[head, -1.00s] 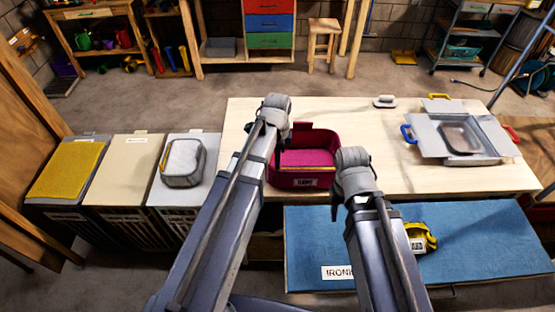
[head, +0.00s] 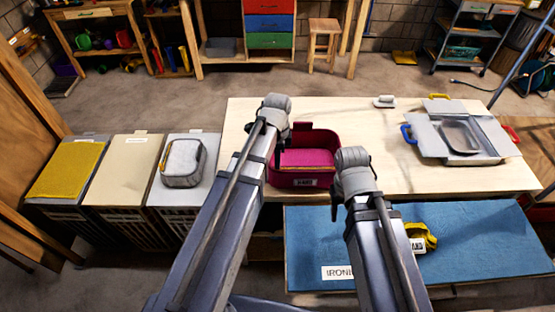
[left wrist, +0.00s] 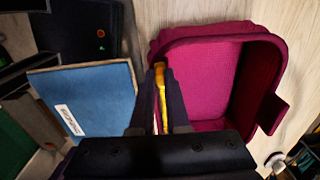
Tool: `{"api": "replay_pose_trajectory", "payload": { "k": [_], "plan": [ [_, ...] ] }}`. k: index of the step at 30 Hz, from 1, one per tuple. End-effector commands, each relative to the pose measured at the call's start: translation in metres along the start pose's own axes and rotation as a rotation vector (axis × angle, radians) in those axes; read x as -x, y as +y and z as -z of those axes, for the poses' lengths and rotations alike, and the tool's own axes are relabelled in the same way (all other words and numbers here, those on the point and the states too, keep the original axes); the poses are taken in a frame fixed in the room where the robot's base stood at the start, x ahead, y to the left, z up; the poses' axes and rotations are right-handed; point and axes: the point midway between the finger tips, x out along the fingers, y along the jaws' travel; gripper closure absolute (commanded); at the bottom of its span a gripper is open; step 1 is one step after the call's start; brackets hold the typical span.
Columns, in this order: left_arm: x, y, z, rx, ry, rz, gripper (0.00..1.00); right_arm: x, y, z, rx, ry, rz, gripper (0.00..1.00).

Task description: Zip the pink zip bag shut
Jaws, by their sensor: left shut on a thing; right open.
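The pink zip bag (head: 318,179) stands on the light wooden table, with a pale label on its front. In the left wrist view the bag (left wrist: 275,90) shows its open top and pink inside. My left gripper (head: 278,155) is at the bag's left side, partly hidden by its own arm. In the left wrist view its fingers (left wrist: 166,75) are shut on a narrow yellow zip pull (left wrist: 160,80) at the bag's rim. My right gripper (head: 335,208) is open and empty, apart from the bag, above the blue ironing board; its fingers are mostly hidden.
The blue ironing board (head: 480,265) lies in front of the table, with a yellow labelled object (head: 428,236) partly behind my right arm. A grey case (head: 415,158) with coloured handles stands at the right. A grey pouch (head: 183,163) sits on the left bins.

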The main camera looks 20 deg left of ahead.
Motion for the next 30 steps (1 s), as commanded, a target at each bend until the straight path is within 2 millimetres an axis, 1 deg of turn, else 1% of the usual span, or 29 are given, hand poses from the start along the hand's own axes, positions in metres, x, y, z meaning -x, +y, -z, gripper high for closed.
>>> {"api": "replay_pose_trajectory", "payload": {
  "k": [6, 8, 10, 14, 18, 24, 27, 30],
  "plan": [
    [0.0, 0.0, 0.003, -0.001, 0.0, 0.0, 1.0, 0.0, 0.0, 0.0, 0.0, 0.0, 0.0, 0.5],
    [0.0, -0.001, 0.008, -0.001, 0.0, 0.0, 1.0, 0.0, 0.0, 0.0, 0.0, 0.0, 0.0, 0.5],
    [0.0, -0.001, 0.019, -0.004, 0.0, 0.0, 1.0, 0.0, 0.0, 0.0, 0.0, 0.0, 0.0, 0.5],
    [0.0, -0.002, 0.05, -0.005, 0.0, 0.0, 1.0, 0.0, 0.0, 0.0, 0.0, 0.0, 0.0, 0.5],
    [0.0, -0.002, 0.09, -0.006, 0.0, 0.0, 1.0, 0.0, 0.0, 0.0, 0.0, 0.0, 0.0, 0.5],
    [0.0, -0.002, 0.141, -0.005, 0.0, 0.0, 1.0, 0.0, 0.0, 0.0, 0.0, 0.0, 0.0, 0.5],
    [0.0, -0.002, 0.161, -0.004, 0.0, 0.0, 1.0, 0.0, 0.0, 0.0, 0.0, 0.0, 0.0, 0.5],
    [0.0, -0.001, 0.176, -0.003, 0.0, 0.0, 1.0, 0.0, 0.0, 0.0, 0.0, 0.0, 0.0, 0.5]
  ]
}}
